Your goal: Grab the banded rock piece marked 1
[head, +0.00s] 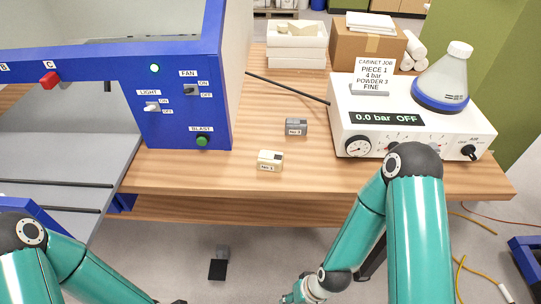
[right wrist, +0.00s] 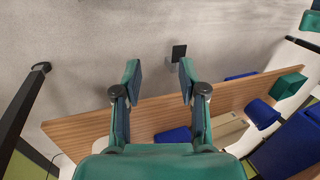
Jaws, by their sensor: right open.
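Two small labelled blocks lie on the wooden table between the blue cabinet and the white air unit. One is a cream block (head: 269,161) with a dark corner, close to the front edge. The other is a grey block (head: 296,127) a little behind it and to the right. Their labels are too small to read surely, so I cannot tell which is marked 1. My right gripper (right wrist: 158,82) is open and empty in the right wrist view, with the floor and table edge beyond its fingers. My left gripper is out of view; only its arm shows at the lower left.
A dark hose (head: 287,88) crosses behind the blocks. White trays (head: 296,47) stand at the back.

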